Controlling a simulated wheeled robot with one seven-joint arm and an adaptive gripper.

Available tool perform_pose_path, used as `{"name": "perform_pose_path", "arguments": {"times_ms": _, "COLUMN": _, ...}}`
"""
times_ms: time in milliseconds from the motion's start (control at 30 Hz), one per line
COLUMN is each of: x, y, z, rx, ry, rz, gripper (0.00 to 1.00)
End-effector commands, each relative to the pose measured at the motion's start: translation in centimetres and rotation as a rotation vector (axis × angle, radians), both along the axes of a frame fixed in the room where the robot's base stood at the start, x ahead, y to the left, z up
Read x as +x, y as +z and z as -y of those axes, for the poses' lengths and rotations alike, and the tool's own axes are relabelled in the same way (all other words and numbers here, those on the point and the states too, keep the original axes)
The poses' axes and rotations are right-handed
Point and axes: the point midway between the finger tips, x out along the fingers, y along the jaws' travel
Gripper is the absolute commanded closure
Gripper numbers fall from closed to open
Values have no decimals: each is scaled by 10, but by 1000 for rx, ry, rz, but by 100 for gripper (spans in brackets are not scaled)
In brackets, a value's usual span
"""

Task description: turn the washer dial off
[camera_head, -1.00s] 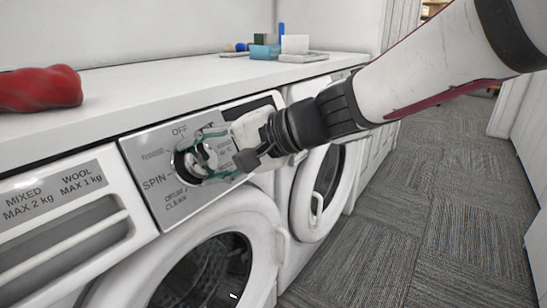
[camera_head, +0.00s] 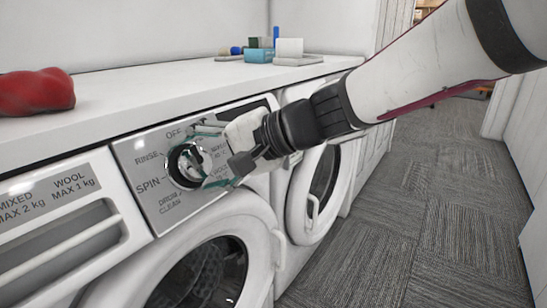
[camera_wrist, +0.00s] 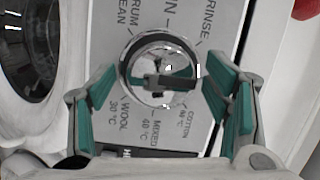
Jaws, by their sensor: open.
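The washer dial (camera_head: 186,163) is a round chrome knob on the silver control panel (camera_head: 150,201), ringed by labels such as OFF, RINSE, SPIN and DRUM CLEAN. In the wrist view the dial (camera_wrist: 160,70) sits between the fingers, its raised grip bar lying nearly level across the picture. My gripper (camera_head: 207,156) faces the panel from the right, with its green-padded fingers beside the dial. In the wrist view my gripper (camera_wrist: 165,103) is open, with a gap between each pad and the dial. Which label the dial points to cannot be told.
Below the panel is the washer's round door (camera_head: 207,262); a second machine's door (camera_head: 314,192) stands to the right. A red lumpy object (camera_head: 37,91) lies on the white counter (camera_head: 120,121), with small blue and white items (camera_head: 272,50) farther back. Carpet floor (camera_head: 430,220) is clear at right.

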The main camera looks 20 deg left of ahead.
Motion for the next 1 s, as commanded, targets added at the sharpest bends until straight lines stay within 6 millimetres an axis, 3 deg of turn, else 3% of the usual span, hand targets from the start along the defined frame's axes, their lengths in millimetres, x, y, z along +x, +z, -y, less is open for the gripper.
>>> {"name": "perform_pose_path", "arguments": {"times_ms": 167, "x": 1, "y": 8, "z": 14, "rx": 2, "ry": -3, "rz": 3, "gripper": 29}}
{"name": "perform_pose_path", "arguments": {"times_ms": 600, "x": -2, "y": 43, "z": 89, "rx": 0, "ry": -4, "rz": 2, "gripper": 29}}
{"name": "perform_pose_path", "arguments": {"times_ms": 800, "x": -3, "y": 50, "z": 105, "rx": -1, "ry": -1, "rz": 0, "gripper": 29}}
{"name": "perform_pose_path", "arguments": {"times_ms": 1000, "x": -3, "y": 52, "z": 108, "rx": -1, "ry": 0, "rz": 0, "gripper": 29}}
